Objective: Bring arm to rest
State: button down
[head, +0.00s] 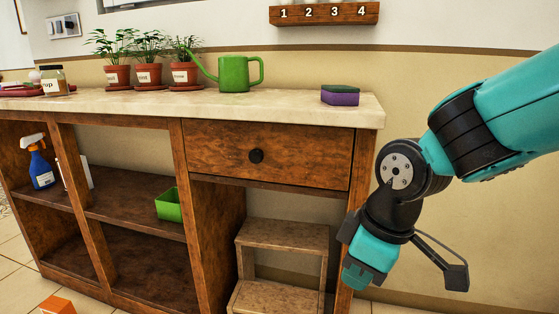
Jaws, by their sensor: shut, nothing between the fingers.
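My arm comes in from the right, teal with black joints, and bends downward. My gripper (357,276) hangs at its lower end, pointing down, in front of the right end of the wooden counter (340,112). It is shut and holds nothing. It is apart from the objects on the countertop, and its fingers are small and hard to make out.
Potted plants (149,76), a green watering can (234,74) and a purple sponge (340,96) stand on the counter. Below are a closed drawer (265,155), open shelves with a spray bottle (40,167) and green box (169,204), and a step stool (282,235).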

jog(key=s+d+r+m+g+y+p, duration=0.1)
jog(key=s+d+r+m, duration=0.15)
jog(key=s, duration=0.35)
jog(key=s+d+r+m+y+p, duration=0.1)
jog(key=s+r+m, duration=0.1)
jog(key=s+r, duration=0.3)
notch_tip(320, 180, up, 36)
jog(key=s+p, duration=0.1)
jog(key=p, duration=3.6)
jog(key=shift+s+r+p, duration=0.2)
jog(key=shift+p, duration=0.1)
